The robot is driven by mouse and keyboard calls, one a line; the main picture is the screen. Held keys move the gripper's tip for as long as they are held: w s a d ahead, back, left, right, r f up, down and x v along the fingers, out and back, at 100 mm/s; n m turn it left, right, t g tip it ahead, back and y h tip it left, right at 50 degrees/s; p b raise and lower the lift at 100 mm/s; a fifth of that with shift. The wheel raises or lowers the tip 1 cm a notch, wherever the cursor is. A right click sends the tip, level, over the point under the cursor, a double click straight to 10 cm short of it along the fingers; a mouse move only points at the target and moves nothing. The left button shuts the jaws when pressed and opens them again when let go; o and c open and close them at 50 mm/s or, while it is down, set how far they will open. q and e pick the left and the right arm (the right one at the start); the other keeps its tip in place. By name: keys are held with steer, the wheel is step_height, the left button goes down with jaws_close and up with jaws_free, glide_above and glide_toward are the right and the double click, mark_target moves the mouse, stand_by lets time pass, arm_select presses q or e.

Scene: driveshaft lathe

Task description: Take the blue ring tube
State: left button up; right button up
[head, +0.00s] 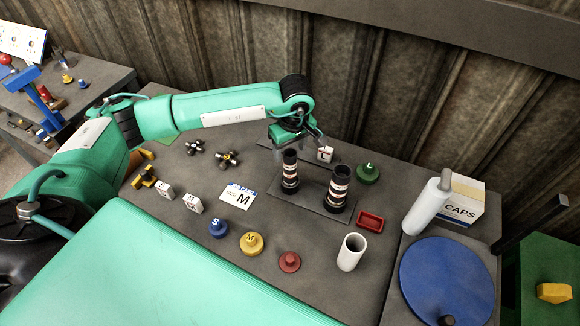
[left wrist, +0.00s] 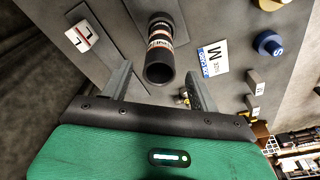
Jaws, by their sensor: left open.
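Two dark tubes with pale and reddish bands stand upright on a dark plate (head: 295,198) in the head view: a left tube (head: 290,172) and a right tube (head: 338,188). I cannot make out a blue ring on either. My left gripper (head: 298,142) is above and just behind the left tube, pointing down. In the left wrist view, a banded tube (left wrist: 160,45) shows its open end between the spread fingers of the left gripper (left wrist: 158,72). Gaps show on both sides, and the gripper holds nothing. My right gripper is not in view.
An L block (head: 325,154) and a green cap (head: 367,173) stand near the tubes. A red tray (head: 370,220), a white tube (head: 351,252) and blue (head: 218,229), yellow (head: 252,244) and red (head: 289,262) caps stand in front. A SIZE M card (head: 238,196) lies left.

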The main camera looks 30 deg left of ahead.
mark_target(290, 171)
arm_select(q)
steer(key=shift+w+a+f+p, duration=0.1)
steer(key=shift+f+p, duration=0.3)
steer(key=shift+f, duration=0.95)
jaws_close()
steer(key=shift+r, duration=0.15)
